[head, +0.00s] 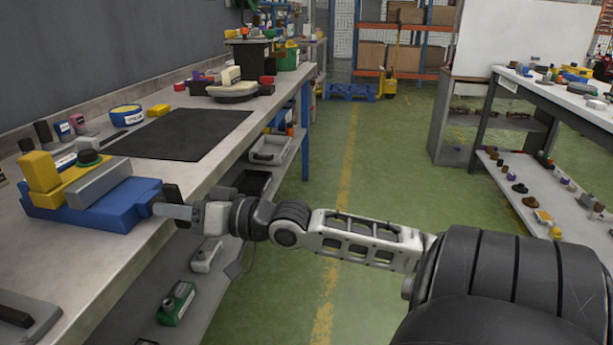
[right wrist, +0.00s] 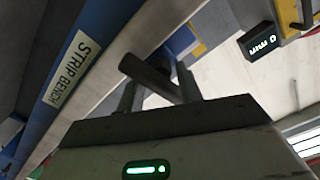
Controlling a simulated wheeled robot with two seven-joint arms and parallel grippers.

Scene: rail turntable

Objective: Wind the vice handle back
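The vice (head: 95,205) sits on the left workbench, with a blue base, yellow parts and a grey block. Its dark handle bar (head: 172,190) stands at the base's right end, over the bench edge. My right gripper (head: 175,211) is at this bar, one finger in front of it, with bar showing above and below. In the right wrist view the handle (right wrist: 150,77) runs slantwise between the two fingers, which appear shut on it; the contact is partly hidden. A black display (right wrist: 262,40) reads "0 mm". My left gripper is not in view.
The workbench (head: 60,262) also carries a black mat (head: 185,133), a blue-and-yellow round item (head: 126,115) and small blocks. Shelves with loose items are below. A second bench (head: 560,97) stands at the right. The green floor between is clear.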

